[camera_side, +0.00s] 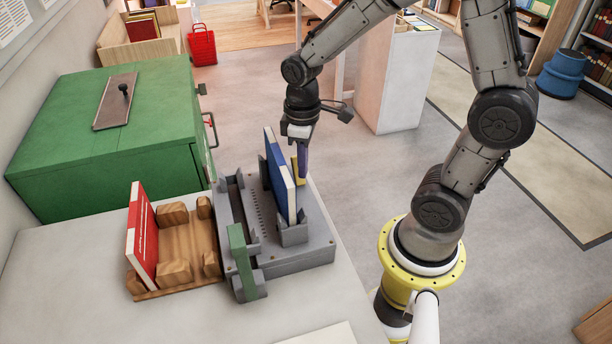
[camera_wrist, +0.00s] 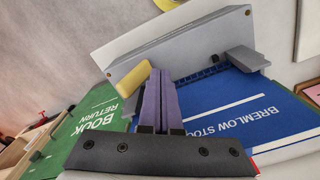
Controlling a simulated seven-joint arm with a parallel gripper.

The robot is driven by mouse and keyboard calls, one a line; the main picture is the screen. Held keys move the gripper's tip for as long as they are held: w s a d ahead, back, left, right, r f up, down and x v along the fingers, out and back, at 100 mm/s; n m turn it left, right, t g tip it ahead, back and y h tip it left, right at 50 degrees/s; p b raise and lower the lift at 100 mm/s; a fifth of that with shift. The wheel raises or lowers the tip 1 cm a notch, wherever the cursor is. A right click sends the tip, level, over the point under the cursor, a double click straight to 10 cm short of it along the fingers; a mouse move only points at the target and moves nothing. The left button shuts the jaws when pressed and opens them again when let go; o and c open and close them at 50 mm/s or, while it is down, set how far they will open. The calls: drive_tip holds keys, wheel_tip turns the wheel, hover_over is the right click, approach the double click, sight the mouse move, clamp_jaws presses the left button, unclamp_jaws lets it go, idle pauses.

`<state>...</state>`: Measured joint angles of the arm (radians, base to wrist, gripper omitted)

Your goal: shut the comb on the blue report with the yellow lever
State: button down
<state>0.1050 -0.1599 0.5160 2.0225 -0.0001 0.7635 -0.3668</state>
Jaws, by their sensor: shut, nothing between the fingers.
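The blue report (camera_side: 277,180) stands upright in the grey binding machine (camera_side: 318,243), and its cover with white lettering shows in the wrist view (camera_wrist: 235,112). The yellow lever (camera_side: 296,168) is on the right side of the report, partly hidden by it. In the wrist view the yellow lever (camera_wrist: 133,78) is just left of my fingertips. My gripper (camera_side: 303,172) is shut and empty, pointing down beside the yellow lever on the report's right side. I cannot tell whether fingers and lever touch. The comb (camera_wrist: 200,75) shows as a dark toothed strip along the report's edge.
A red book (camera_side: 142,235) leans in a wooden rack (camera_side: 190,245) to the left. A large green book-return box (camera_side: 150,130) stands behind. The floor to the right is open.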

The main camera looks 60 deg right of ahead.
wheel_tip(320, 180, up, 8)
drive_tip(key=shift+r, duration=0.2)
idle(0.6)
drive_tip(key=s+a+r+m+t, duration=0.1)
drive_tip(key=s+r+t, duration=0.1)
drive_tip(key=s, duration=0.4)
drive_tip(key=s+a+r+m+t, duration=0.2)
drive_tip(key=s+r+t, duration=0.1)
drive_tip(key=s, duration=0.3)
drive_tip(key=shift+t, duration=0.3)
drive_tip(key=shift+r, duration=0.1)
idle(0.3)
